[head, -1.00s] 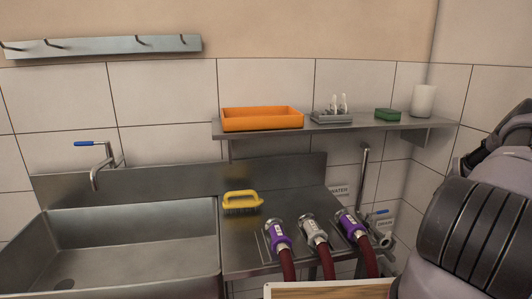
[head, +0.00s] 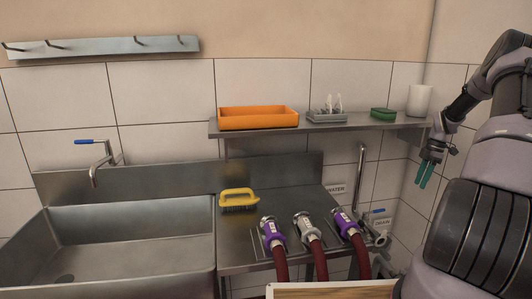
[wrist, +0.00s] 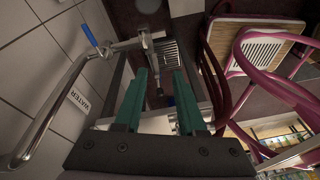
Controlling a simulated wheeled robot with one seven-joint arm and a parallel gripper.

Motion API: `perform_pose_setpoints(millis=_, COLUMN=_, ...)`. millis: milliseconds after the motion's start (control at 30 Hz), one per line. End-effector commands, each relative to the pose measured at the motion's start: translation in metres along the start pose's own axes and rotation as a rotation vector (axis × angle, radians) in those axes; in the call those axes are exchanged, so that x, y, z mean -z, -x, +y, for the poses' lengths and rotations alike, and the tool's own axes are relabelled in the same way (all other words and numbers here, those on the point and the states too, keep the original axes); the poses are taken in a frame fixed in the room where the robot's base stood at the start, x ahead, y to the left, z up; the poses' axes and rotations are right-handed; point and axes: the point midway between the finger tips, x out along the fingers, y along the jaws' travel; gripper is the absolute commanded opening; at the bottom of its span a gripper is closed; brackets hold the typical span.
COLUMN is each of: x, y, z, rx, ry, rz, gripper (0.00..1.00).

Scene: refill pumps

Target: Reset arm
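My gripper (head: 425,175) shows in the head view at the right, in the air in front of the tiled wall and below the shelf's right end, with its green fingertips pointing down. In the wrist view my gripper (wrist: 162,95) has its two green fingers apart with nothing between them. Beyond the fingers lie a blue-handled valve (wrist: 88,35) and a metal pipe (wrist: 55,105) beside a WATER label (wrist: 78,101).
A steel counter (head: 240,258) holds a yellow brush (head: 238,198) and several hose ends, two of them purple (head: 272,235). A sink (head: 130,230) is at left. A shelf (head: 350,127) carries an orange tray (head: 257,117), grey holder (head: 327,115), green sponge (head: 383,113) and white cup (head: 419,100).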

Motion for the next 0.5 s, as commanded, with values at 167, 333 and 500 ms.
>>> perform_pose_setpoints(millis=167, x=0.077, y=0.077, z=-0.011, rx=-0.059, ry=-0.180, rz=-0.081, gripper=0.39)
perform_pose_setpoints(millis=333, x=0.147, y=0.136, z=-0.040, rx=-0.142, ry=-0.385, rz=-0.122, gripper=0.39)
perform_pose_setpoints(millis=500, x=0.210, y=0.185, z=-0.083, rx=-0.246, ry=-0.599, rz=-0.119, gripper=0.39)
